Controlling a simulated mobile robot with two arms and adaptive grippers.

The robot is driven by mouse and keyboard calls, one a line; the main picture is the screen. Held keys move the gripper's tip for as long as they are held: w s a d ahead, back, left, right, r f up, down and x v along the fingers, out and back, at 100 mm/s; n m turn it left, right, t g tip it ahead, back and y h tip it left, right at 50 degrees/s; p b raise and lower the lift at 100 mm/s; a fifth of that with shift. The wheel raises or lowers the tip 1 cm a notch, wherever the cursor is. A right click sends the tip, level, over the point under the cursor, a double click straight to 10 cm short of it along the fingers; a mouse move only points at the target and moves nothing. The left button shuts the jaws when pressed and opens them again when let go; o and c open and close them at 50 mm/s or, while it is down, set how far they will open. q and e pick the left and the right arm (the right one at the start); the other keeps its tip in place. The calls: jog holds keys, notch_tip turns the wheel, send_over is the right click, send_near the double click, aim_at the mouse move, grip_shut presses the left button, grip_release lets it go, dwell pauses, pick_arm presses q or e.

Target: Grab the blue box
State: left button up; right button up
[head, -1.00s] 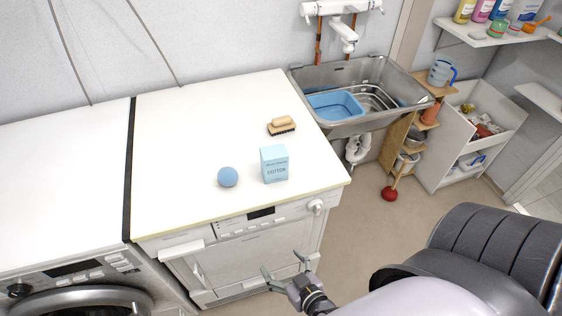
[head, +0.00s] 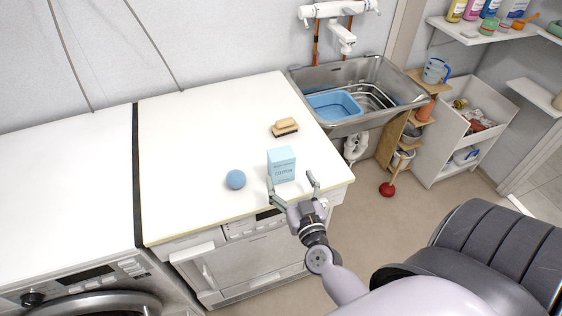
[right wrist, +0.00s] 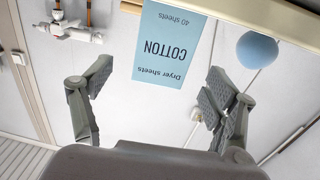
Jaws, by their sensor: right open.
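The light blue box (head: 281,163) stands upright on the white top near its front edge. In the right wrist view the box (right wrist: 162,45) appears upside down, with "COTTON" and "Dryer sheets" printed on it, ahead of and between the two fingers. My right gripper (head: 293,187) is open, just in front of the box at the front edge of the top. In the right wrist view its fingers (right wrist: 155,100) are spread wide with nothing between their pads. My left gripper is not in view.
A blue ball (head: 236,179) lies just left of the box and also shows in the right wrist view (right wrist: 257,50). A wooden brush (head: 285,127) lies behind the box. A metal sink (head: 345,75) with a blue basin (head: 334,105) stands at the back right. The left of the white top (head: 185,140) is clear.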

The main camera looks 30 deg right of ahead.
aim_at(284, 169)
jog(key=x, duration=0.7)
jog(key=shift+w+f+p, duration=0.3)
jog(key=shift+p, duration=0.1)
jog(key=shift+a, duration=0.1)
jog(key=shift+s, duration=0.1)
jog(key=shift+c, duration=0.8)
jog(key=shift+r, duration=0.1)
jog(key=c, duration=1.2)
jog(key=shift+o, duration=0.2)
